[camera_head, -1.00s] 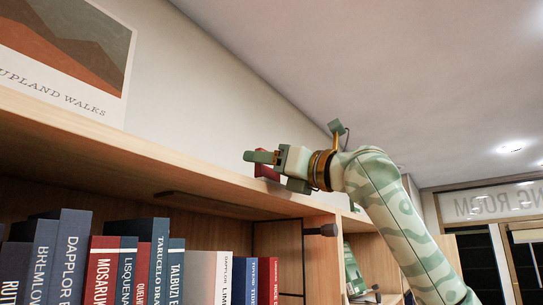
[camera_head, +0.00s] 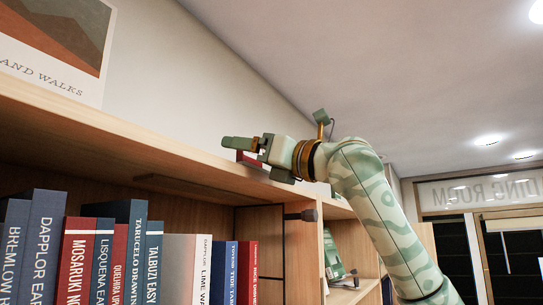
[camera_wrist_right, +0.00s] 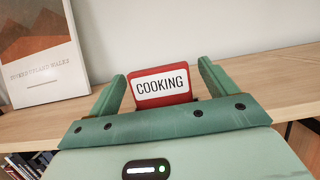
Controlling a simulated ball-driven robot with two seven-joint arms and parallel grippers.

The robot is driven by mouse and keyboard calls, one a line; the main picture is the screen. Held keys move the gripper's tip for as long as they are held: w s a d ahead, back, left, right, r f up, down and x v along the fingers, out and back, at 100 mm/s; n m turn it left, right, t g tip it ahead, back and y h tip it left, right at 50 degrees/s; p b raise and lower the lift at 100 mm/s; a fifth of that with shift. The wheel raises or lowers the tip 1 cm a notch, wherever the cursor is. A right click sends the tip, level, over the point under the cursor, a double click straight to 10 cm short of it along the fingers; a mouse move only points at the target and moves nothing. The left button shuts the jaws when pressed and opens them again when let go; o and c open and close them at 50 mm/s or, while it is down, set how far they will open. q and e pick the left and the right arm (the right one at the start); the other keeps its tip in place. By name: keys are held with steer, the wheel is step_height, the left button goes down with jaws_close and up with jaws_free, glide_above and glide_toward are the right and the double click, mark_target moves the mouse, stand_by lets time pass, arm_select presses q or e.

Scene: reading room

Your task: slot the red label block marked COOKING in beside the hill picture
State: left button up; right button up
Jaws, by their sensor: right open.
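The red label block (camera_wrist_right: 162,99) marked COOKING stands upright on top of the wooden bookcase, its white label facing the right wrist camera. In the head view only part of the red block (camera_head: 243,157) shows behind my gripper. My right gripper (camera_wrist_right: 160,80) is open, with one finger on each side of the block and visible gaps between. It also shows in the head view (camera_head: 246,148) at the shelf top. The hill picture (camera_wrist_right: 45,50) leans on the wall to the left; its right part (camera_head: 60,40) shows in the head view. My left gripper is out of view.
The bookcase top (camera_wrist_right: 240,115) is clear between the block and the picture. Below it a row of upright books (camera_head: 125,255) fills the shelf. A dark knob-like fitting (camera_head: 300,216) sticks out from the upright. The pale wall (camera_head: 190,80) stands behind.

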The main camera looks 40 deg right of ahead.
steer(key=b+v, duration=0.5)
steer(key=v, duration=1.1)
steer(key=shift+f, duration=0.1)
